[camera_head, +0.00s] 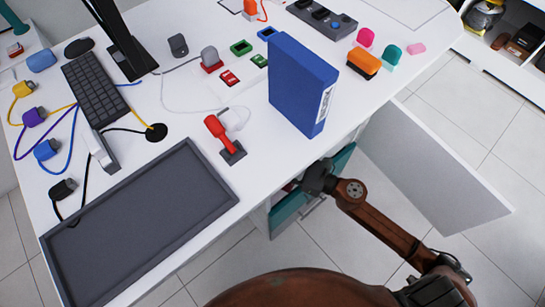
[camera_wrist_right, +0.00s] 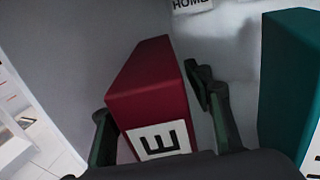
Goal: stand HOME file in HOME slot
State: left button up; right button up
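A red file (camera_wrist_right: 150,85) stands in a grey-walled compartment in the right wrist view. Its white label shows one letter, E; the rest is hidden below. My right gripper (camera_wrist_right: 158,105) has one finger on each side of this file. The left finger is against or very near it, and a gap shows at the right finger. In the head view my right gripper (camera_head: 314,180) is at the cabinet below the desk, with only a sliver of red showing. A HOME label (camera_wrist_right: 192,4) is on the back wall. My left gripper is out of view.
A teal file (camera_wrist_right: 290,85) stands right of the red one. A blue file (camera_head: 298,85) stands on the desk, its label unreadable. An open white door (camera_head: 430,165) is right of my arm. A dark tray (camera_head: 140,225) lies on the desk.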

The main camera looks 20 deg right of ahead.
jog(key=shift+r, duration=0.1)
pick_arm(q)
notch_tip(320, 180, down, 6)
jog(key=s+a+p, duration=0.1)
jog(key=p, duration=0.1)
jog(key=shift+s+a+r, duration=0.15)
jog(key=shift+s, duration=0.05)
pick_arm(e)
jog(key=v, duration=1.2)
jog(key=shift+d, duration=0.15)
